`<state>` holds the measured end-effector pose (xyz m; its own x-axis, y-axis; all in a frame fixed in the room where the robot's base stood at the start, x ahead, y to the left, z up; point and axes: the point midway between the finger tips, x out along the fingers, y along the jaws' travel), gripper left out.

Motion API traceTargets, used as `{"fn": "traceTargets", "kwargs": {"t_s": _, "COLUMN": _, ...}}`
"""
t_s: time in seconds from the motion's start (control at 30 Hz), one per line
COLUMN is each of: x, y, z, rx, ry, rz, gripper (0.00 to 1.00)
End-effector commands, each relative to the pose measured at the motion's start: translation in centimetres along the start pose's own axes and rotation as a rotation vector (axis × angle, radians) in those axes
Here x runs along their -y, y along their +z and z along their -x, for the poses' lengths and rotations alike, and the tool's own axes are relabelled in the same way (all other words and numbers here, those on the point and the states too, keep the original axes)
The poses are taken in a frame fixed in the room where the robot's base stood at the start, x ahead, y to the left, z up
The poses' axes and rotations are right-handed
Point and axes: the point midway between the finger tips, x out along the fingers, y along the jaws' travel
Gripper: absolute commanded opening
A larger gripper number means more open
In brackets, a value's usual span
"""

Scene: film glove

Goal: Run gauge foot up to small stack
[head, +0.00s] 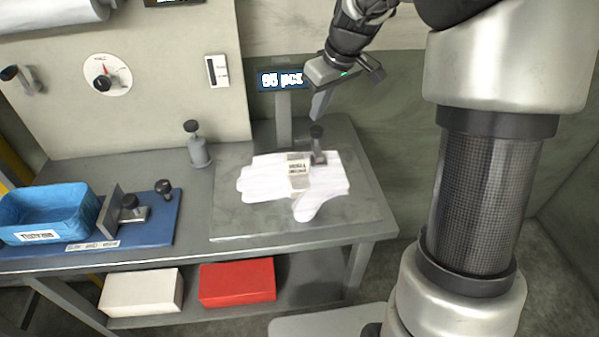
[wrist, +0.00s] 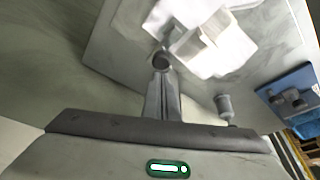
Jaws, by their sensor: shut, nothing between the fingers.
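A small stack of white gloves (head: 265,180) with a printed paper band lies on a grey plate (head: 235,224); it also shows in the wrist view (wrist: 225,45). A small grey foot with a dark knob (head: 318,147) stands upright at the back of the stack; I cannot tell whether it rests on the gloves or beside them. Its knob shows just past my fingertips in the wrist view (wrist: 161,62). My gripper (head: 317,114) is shut and empty, pointing down above this knob. They look apart in the head view.
A blue board (head: 160,228) at left carries an upright grey plate (head: 110,212) and a knobbed block (head: 132,208). A grey knobbed post (head: 198,150) and a display post (head: 284,115) stand behind. White and red boxes sit below.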

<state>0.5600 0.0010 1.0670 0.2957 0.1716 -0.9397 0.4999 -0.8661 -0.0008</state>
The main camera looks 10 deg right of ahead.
Motion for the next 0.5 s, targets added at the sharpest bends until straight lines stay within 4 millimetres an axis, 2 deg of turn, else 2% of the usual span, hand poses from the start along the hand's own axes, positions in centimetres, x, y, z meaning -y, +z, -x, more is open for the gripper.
{"fn": "traceTargets", "kwargs": {"t_s": 0.03, "x": 0.0, "y": -0.3, "z": 0.7, "rx": -0.001, "ry": 0.000, "rz": 0.000, "gripper": 0.00}}
{"fn": "traceTargets", "kwargs": {"t_s": 0.5, "x": 0.0, "y": -1.6, "z": 4.3, "rx": -0.001, "ry": 0.001, "rz": 0.000, "gripper": 0.00}}
